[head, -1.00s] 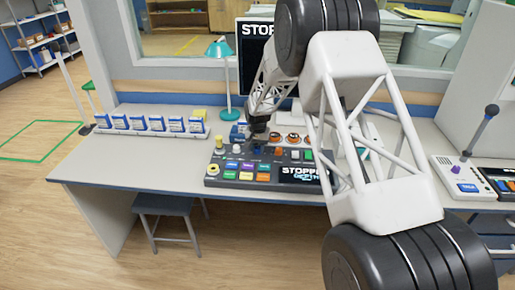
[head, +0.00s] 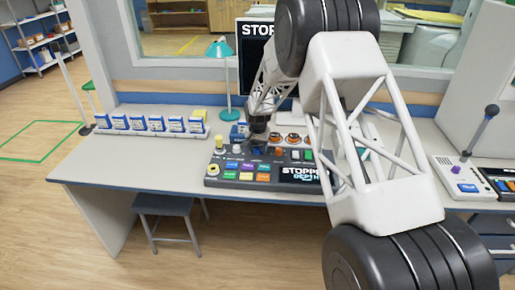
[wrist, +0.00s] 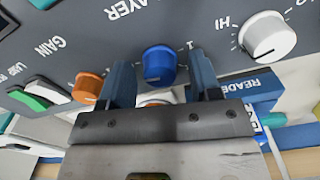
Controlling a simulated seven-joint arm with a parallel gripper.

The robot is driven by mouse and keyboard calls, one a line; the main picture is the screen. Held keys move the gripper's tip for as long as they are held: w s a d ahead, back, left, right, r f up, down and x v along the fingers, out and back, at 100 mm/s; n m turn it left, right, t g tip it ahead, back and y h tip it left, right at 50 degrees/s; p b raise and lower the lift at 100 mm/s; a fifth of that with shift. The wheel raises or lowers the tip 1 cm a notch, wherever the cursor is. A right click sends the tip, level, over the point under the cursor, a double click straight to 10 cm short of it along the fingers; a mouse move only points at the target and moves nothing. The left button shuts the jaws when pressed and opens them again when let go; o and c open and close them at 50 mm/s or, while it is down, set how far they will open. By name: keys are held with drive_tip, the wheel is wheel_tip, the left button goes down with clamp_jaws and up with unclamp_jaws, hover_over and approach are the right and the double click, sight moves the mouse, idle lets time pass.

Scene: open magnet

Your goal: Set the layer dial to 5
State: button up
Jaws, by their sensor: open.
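The blue layer dial (wrist: 158,66) sits on the grey control panel (wrist: 215,40), near upside-down lettering that reads as part of LAYER. In the wrist view my gripper (wrist: 160,78) is open, with one dark blue finger on each side of the dial. A gap seems to show beside the dial; I cannot tell whether either finger touches it. A "1" shows near the dial's upper right, but its pointer and setting cannot be read. In the head view my gripper (head: 258,141) is low over the back part of the panel, hiding part of the dial.
Orange knobs (wrist: 87,87) stand close beside my fingers, and a white knob (wrist: 267,38) is to the right. A blue READER box (wrist: 250,92) lies near the right finger. The panel's screen (head: 299,174) reads STOPPED. A row of blue-and-white boxes (head: 154,124) stands left on the desk.

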sight(258, 148)
drive_tip(key=shift+r, duration=3.95)
drive_tip(key=shift+s+d+r, duration=0.3)
drive_tip(key=shift+d+r, duration=0.05)
drive_tip(key=shift+r, duration=0.1)
drive_tip(key=s+d+r+n+t, duration=0.1)
drive_tip(key=s+d+r, duration=0.8)
drive_tip(key=s+r, duration=0.3)
drive_tip(key=s+d+r, duration=0.8)
drive_tip(key=s+r, duration=0.2)
drive_tip(key=s, duration=0.3)
drive_tip(key=s+d, duration=0.3)
drive_tip(key=s, duration=0.7)
drive_tip(key=s+d+t, duration=0.1)
drive_tip(key=s+d, duration=0.2)
drive_tip(key=s, duration=0.8)
drive_tip(key=s+d+n, duration=0.1)
drive_tip(key=s+d, duration=0.2)
drive_tip(key=s, duration=0.8)
drive_tip(key=shift+d+t, duration=0.3)
drive_tip(key=shift+d, duration=0.05)
